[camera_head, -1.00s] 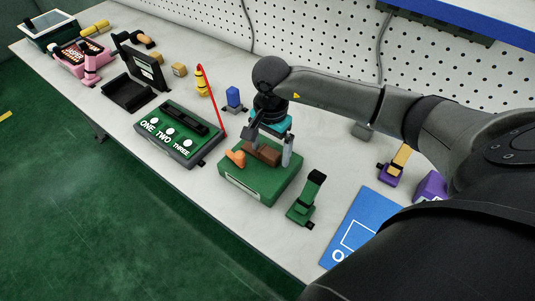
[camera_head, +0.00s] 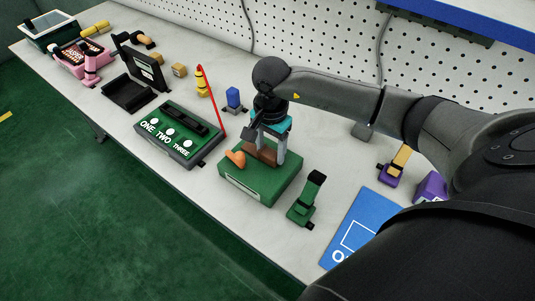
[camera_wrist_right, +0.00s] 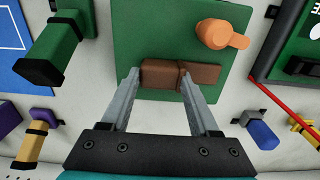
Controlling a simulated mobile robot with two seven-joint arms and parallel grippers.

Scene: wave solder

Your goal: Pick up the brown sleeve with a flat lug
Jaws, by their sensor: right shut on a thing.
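The brown sleeve with its flat lug (camera_wrist_right: 160,75) lies on the green block (camera_wrist_right: 160,30), low between my right gripper's fingers. In the right wrist view, a second brown part (camera_wrist_right: 205,76) reaches beyond the right finger; I cannot tell whether it is one piece with the sleeve. My right gripper (camera_wrist_right: 159,76) is shut on the sleeve, one finger at each side. In the head view, my right gripper (camera_head: 265,153) comes down from above and partly hides the brown sleeve (camera_head: 262,156). The left gripper is not in view.
An orange part (camera_head: 237,158) sits beside the sleeve on the green block (camera_head: 255,187). A green stand (camera_head: 305,203) is to the right, and a green ONE TWO THREE box (camera_head: 170,140) to the left. A red rod (camera_head: 212,100) rises behind. A blue mat (camera_head: 365,225) lies right.

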